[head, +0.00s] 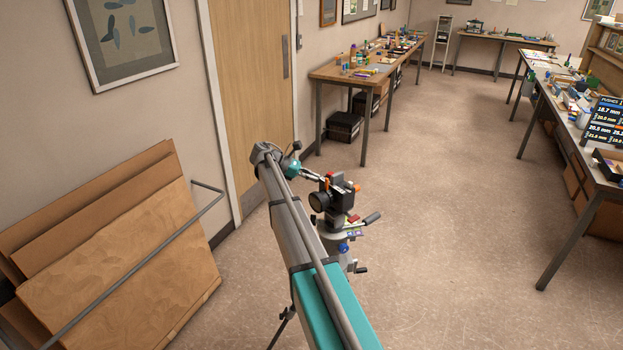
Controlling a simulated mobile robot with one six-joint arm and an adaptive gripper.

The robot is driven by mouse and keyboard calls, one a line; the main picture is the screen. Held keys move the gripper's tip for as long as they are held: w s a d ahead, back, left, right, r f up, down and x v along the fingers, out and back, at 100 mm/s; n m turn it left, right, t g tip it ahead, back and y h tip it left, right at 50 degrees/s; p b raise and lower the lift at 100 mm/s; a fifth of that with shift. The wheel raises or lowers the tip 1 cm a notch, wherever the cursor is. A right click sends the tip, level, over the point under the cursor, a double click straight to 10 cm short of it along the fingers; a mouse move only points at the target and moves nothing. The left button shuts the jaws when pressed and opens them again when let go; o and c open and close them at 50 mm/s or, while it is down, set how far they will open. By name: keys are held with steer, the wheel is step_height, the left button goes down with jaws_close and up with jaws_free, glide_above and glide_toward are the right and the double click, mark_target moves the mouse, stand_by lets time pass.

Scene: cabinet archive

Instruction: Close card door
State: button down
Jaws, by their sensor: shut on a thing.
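A black camera (343,194) with a round lens at its left stands on a tripod head (338,240) in the middle of the head view. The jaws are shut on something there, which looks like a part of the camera. The card door cannot be made out at this size, so I cannot tell its angle. My arm hides part of the tripod.
A wooden door (248,90) and leaning boards (120,270) in a metal rail are at the left. A workbench (370,70) with small items stands behind the camera. Another bench (590,160) is at the right. The floor (460,200) between them is clear.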

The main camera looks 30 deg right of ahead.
steer(key=shift+s, duration=0.1)
steer(key=c, duration=0.8)
jaws_free()
steer(key=shift+a, duration=0.1)
steer(key=s+a+f+m+t+y, duration=0.2)
steer(key=s+a+f+m+y, duration=0.1)
steer(key=s+a, duration=0.5)
steer(key=s+a+f+m+t+y, duration=0.3)
steer(key=s+a+f+m+y, duration=0.1)
steer(key=s+a, duration=0.4)
steer(key=s+a+f+m+t+y, duration=0.2)
steer(key=s+a+f+m+y, duration=0.2)
steer(key=s+a, duration=0.4)
steer(key=shift+s+a+f+t, duration=0.25)
steer(key=shift+s+a+t, duration=0.05)
steer(key=shift+s, duration=0.9)
